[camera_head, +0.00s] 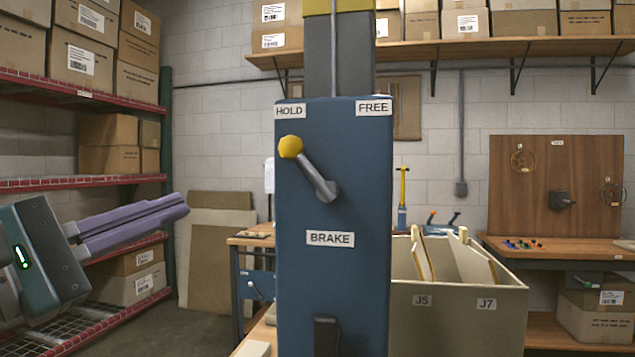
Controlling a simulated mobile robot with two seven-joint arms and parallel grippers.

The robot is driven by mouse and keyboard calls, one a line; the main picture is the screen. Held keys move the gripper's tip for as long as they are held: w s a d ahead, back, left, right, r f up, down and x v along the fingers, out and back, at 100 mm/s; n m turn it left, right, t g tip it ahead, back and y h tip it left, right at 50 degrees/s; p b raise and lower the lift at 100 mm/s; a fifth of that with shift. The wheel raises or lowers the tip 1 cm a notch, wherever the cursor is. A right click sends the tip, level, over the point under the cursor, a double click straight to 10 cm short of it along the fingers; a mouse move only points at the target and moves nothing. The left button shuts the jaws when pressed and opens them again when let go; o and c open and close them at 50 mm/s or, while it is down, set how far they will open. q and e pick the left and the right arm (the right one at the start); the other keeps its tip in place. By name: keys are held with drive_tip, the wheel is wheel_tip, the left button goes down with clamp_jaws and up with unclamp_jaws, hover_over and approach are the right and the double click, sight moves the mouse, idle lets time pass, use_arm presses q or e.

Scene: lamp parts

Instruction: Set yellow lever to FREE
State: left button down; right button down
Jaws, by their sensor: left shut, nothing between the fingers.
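The yellow lever (291,147) is a grey arm with a yellow ball knob on the front of a blue box (334,275). Its pivot is near the box's middle right, and the knob points up and left toward the HOLD label (289,112). The FREE label (373,108) is at the box's top right. A BRAKE label (330,239) sits below the lever. My left gripper (185,208), with purple fingers, is shut and empty. It is left of the box, lower than the knob and apart from it. My right gripper is not in view.
A grey post (339,60) rises from the blue box. A bin (458,315) with labels J5 and J7 stands right of the box. Red shelves (85,182) with cartons are at the left. Open space lies between my left gripper and the box.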

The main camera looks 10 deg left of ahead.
sight(309, 171)
use_arm(q)
drive_tip(key=w+d+r+p, duration=0.1)
drive_tip(key=w+d, duration=0.1)
drive_tip(key=w+d+r+p, duration=0.1)
drive_tip(key=w+d+p, duration=0.1)
drive_tip(key=w, duration=0.1)
drive_tip(key=w+d+r+p, duration=0.2)
drive_tip(key=w, duration=0.1)
drive_tip(key=shift+w+d+r, duration=0.1)
drive_tip(key=shift+w+d, duration=0.05)
drive_tip(key=shift+w, duration=0.05)
drive_tip(key=shift+s+d+r+p, duration=0.1)
drive_tip(key=shift+d+p, duration=0.25)
drive_tip(key=shift+p, duration=0.05)
drive_tip(key=shift+r, duration=0.1)
drive_tip(key=shift+d+r+m+p, duration=0.1)
drive_tip(key=shift+r+m+p, duration=0.05)
drive_tip(key=shift+m+p, duration=0.3)
